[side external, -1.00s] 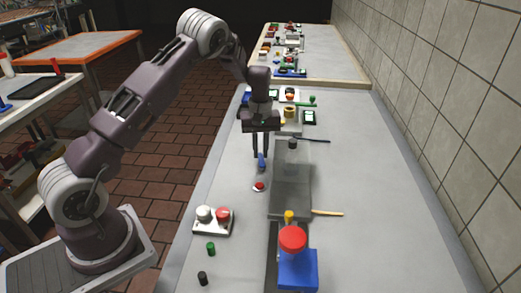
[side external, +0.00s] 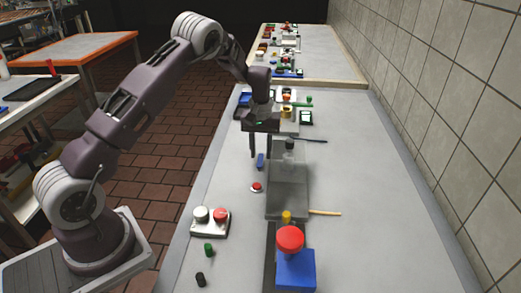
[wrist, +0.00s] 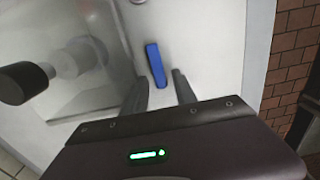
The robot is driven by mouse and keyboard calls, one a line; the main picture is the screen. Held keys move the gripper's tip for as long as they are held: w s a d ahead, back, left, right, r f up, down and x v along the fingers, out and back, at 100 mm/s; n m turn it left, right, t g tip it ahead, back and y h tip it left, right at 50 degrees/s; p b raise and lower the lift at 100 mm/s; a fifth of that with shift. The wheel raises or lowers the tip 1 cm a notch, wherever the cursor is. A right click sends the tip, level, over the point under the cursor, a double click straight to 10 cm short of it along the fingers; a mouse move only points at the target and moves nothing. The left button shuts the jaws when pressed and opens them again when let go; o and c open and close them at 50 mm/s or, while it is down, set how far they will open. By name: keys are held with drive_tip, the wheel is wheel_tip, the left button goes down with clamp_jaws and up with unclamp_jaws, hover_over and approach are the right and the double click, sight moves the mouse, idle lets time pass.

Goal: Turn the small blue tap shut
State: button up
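The small blue tap shows as a blue bar-shaped handle (side external: 260,161) on the grey bench, left of the translucent box. In the wrist view the blue handle (wrist: 156,65) lies nearly lengthwise, slightly tilted, just beyond the fingertips. My gripper (side external: 261,150) is above the handle and points down. In the wrist view my gripper (wrist: 158,90) has its two dark fingers spread apart with nothing between them. The handle lines up with the gap between them. The tap's base under the handle cannot be made out.
A translucent box with a dark knob (wrist: 25,82) stands close beside the tap. A red button (side external: 256,187) is nearer the camera. A panel with white and red knobs (side external: 210,221) and a blue block with a red top (side external: 295,269) are further forward.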

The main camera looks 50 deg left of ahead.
drive_tip(key=shift+s+a+n, duration=0.25)
drive_tip(key=shift+n, duration=0.85)
wheel_tip(320, 180, up, 8)
drive_tip(key=s+d+r+m+t, duration=0.1)
drive_tip(key=s+d+r, duration=0.5)
drive_tip(key=s+r, duration=0.1)
drive_tip(key=s+d+r+m+t+h, duration=0.1)
drive_tip(key=s+d+r, duration=0.4)
drive_tip(key=s+r, duration=0.3)
drive_tip(key=shift+d+r+t, duration=0.3)
drive_tip(key=shift+d+r, duration=0.05)
drive_tip(key=shift+r, duration=0.55)
drive_tip(key=shift+c, duration=0.5)
